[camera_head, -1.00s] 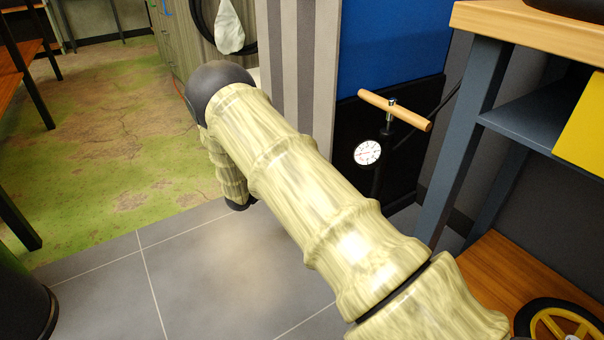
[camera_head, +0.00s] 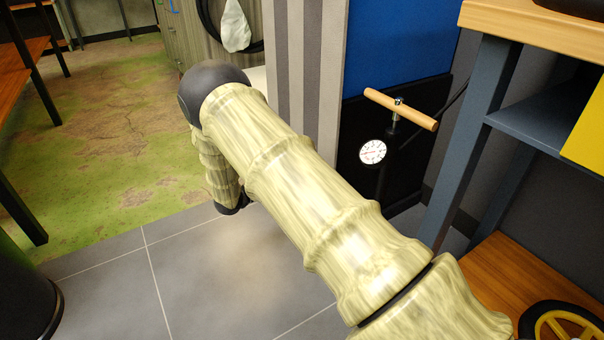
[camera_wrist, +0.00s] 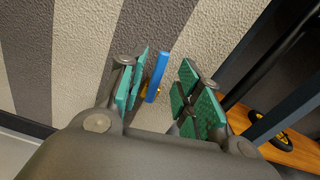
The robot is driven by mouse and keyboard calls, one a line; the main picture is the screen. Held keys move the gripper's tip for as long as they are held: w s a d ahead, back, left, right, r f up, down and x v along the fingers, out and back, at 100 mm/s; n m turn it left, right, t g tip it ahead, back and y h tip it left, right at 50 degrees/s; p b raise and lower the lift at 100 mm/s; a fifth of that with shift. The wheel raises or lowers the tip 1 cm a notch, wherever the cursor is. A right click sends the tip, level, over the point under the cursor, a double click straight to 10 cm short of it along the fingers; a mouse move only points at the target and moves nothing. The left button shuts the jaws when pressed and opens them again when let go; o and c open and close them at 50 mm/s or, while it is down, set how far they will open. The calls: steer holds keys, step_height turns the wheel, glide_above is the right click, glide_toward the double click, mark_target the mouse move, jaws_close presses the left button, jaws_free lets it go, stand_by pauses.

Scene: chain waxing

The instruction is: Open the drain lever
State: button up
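A blue lever (camera_wrist: 158,73) with a small brass-yellow part (camera_wrist: 151,91) at its lower end shows in the wrist view, in front of the striped wall. My gripper (camera_wrist: 164,85) is open, with its teal finger pads on either side of the lever in the picture. There are visible gaps between the lever and both sets of pads, and nothing is gripped. How deep the lever sits between the fingers I cannot tell. In the head view my own arm fills the middle, and neither my gripper nor the lever can be made out for sure.
A pump with a wooden handle (camera_head: 400,108) and a round gauge (camera_head: 372,151) stands right of the striped wall (camera_head: 303,70). A workbench (camera_head: 540,32) is at the right, with a yellow wheel (camera_head: 562,322) on its lower shelf. Tiled floor (camera_head: 230,265) is open at lower left.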

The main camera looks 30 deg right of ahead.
steer(key=a, duration=0.7)
steer(key=shift+s, duration=0.1)
steer(key=s+f+n+t+y+p, duration=0.4)
steer(key=s+f+n, duration=0.45)
steer(key=n, duration=0.75)
steer(key=s+f+n+t+y+p, duration=0.1)
steer(key=s+f+n+t+y, duration=0.2)
steer(key=s+f+n+y, duration=0.95)
steer(key=s+a+r+n+g+y+p, duration=0.15)
steer(key=s+a+n+g, duration=0.35)
steer(key=s+n, duration=0.75)
steer(key=s+a+r+n+g+p, duration=0.25)
steer(key=s+a+n, duration=0.35)
steer(key=s+n, duration=0.65)
steer(key=s+r+m+p, duration=0.2)
steer(key=s+r+p, duration=0.1)
steer(key=r+p, duration=3.5)
steer(key=shift+a, duration=0.2)
